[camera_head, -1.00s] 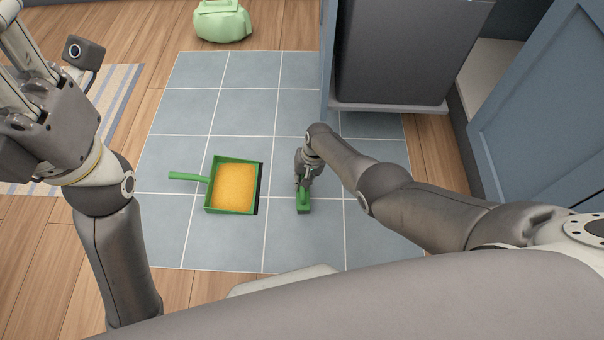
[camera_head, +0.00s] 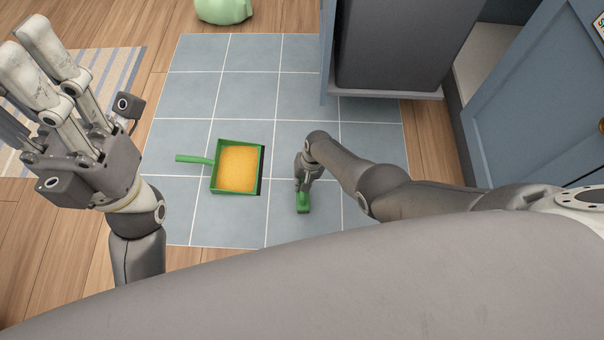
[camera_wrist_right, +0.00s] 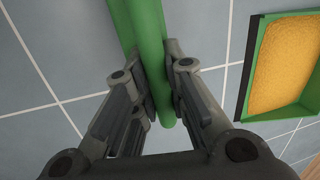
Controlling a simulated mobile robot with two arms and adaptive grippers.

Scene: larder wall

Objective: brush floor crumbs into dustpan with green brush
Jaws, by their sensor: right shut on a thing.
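The green dustpan (camera_head: 214,180) lies on the blue tiles with its handle to the left and its dark lip to the right. An orange-yellow layer of crumbs (camera_head: 238,168) covers its inside. The green brush (camera_head: 303,204) is right of the dustpan and apart from it. My right gripper (camera_head: 303,182) is shut on the brush handle; the right wrist view shows the fingers on both sides of the green handle (camera_wrist_right: 140,35). That view also shows the dustpan (camera_wrist_right: 252,65) at right. My left gripper (camera_head: 22,88) is open and empty, raised at the left.
A light green bag (camera_head: 223,10) stands at the far edge of the tiles. A dark appliance (camera_head: 395,45) and blue cabinet doors (camera_head: 535,90) stand at the right. A striped rug (camera_head: 105,70) lies at the left. Tiles beyond the dustpan are clear.

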